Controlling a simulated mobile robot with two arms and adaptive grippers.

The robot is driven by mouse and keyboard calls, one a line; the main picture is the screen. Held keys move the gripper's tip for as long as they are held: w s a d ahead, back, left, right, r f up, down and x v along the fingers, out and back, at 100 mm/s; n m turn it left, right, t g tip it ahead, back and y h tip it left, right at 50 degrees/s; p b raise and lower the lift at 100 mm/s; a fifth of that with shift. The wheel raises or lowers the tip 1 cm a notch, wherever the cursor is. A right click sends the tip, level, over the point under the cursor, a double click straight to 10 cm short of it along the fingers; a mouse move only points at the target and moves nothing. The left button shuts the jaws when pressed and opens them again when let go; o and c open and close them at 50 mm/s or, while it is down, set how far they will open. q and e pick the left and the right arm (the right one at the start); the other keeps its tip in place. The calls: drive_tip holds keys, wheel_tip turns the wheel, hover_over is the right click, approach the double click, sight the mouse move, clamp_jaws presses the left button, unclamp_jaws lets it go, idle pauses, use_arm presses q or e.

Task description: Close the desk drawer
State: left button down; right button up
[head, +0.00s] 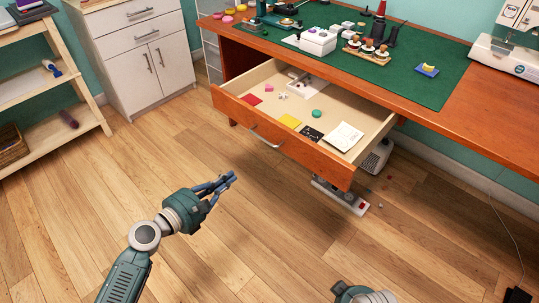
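The desk drawer (284,138) is pulled well out from under the wooden desk (480,115). Its orange-brown front carries a curved metal handle (265,137). Inside lie a red piece, a yellow piece, a black card, a teal round item, a white booklet and small white items. My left gripper (232,178) is over the floor, in front of the drawer and apart from it. Its blue-grey fingers point up and right, converge at the tips and hold nothing visible. Only a part of my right arm shows at the bottom edge; its fingers are not visible.
A green mat (410,80) with sewing items covers much of the desk top; a white sewing machine (510,48) stands at right. A foot pedal (341,194) lies under the drawer. A white cabinet (135,45) and wooden shelf (30,85) stand left. Floor before the drawer is clear.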

use_arm(q)
wheel_tip(320, 180, up, 8)
drive_tip(key=d+f+n+h+b, duration=0.1)
drive_tip(key=d+n+h+b, duration=0.1)
drive_tip(key=d+h, duration=0.1)
approach(277, 130)
drive_tip(key=shift+t, duration=0.3)
drive_tip(key=x, duration=0.6)
drive_tip(key=shift+s+f+b, duration=0.1)
drive_tip(key=shift+f+b, duration=0.2)
drive_tip(key=shift+f, duration=0.05)
drive_tip(key=shift+w+d, duration=0.4)
drive_tip(key=shift+w, duration=0.05)
use_arm(e)
wheel_tip(277, 130, up, 8)
drive_tip(key=shift+s+d, duration=0.15)
drive_tip(key=shift+s, duration=0.25)
drive_tip(key=shift+f, duration=0.1)
use_arm(q)
drive_tip(key=shift+r, duration=0.1)
